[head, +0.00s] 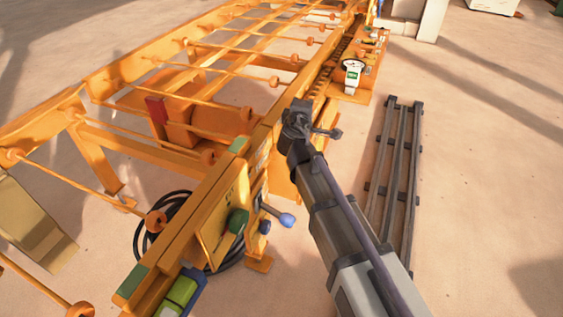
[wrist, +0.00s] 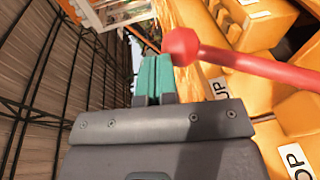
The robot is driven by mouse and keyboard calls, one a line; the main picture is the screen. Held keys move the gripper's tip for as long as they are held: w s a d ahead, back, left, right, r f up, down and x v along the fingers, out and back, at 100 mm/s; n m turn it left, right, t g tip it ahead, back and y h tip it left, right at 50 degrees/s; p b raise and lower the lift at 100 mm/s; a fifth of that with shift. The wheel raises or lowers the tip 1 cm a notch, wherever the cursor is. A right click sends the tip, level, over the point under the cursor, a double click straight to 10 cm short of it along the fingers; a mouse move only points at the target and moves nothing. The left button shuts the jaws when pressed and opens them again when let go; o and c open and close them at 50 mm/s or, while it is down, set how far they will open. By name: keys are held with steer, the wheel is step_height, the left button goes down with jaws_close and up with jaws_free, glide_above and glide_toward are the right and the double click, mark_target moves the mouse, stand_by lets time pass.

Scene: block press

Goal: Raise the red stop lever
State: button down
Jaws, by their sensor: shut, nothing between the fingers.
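The red stop lever shows in the wrist view as a red rod (wrist: 255,65) with a ball knob (wrist: 182,46) at its left end. The knob is just right of my gripper's teal fingertips (wrist: 154,62); whether they touch it I cannot tell. The fingers are together with nothing between them. White labels, one reading "UP" (wrist: 217,87) and one ending in "OP" (wrist: 298,160), sit on the orange housing behind and below the rod. In the head view my gripper (head: 297,108) is beside the orange frame's right rail, and I cannot make out the red lever there.
The orange roller frame (head: 105,75) fills the left. A blue-knobbed lever (head: 287,220) and green knob (head: 238,221) are on its near side. A dark rack (head: 393,185) lies on the floor to the right, with open floor beyond.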

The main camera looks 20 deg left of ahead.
steer(key=shift+w+r, duration=0.1)
steer(key=shift+w, duration=0.3)
steer(key=shift+s+d+r+p, duration=0.15)
steer(key=shift+s+r+p, duration=0.05)
steer(key=shift+r+p, duration=0.15)
steer(key=s+d+r+p, duration=0.2)
steer(key=s+r+p, duration=0.5)
steer(key=s, duration=0.4)
steer(key=shift+s, duration=0.35)
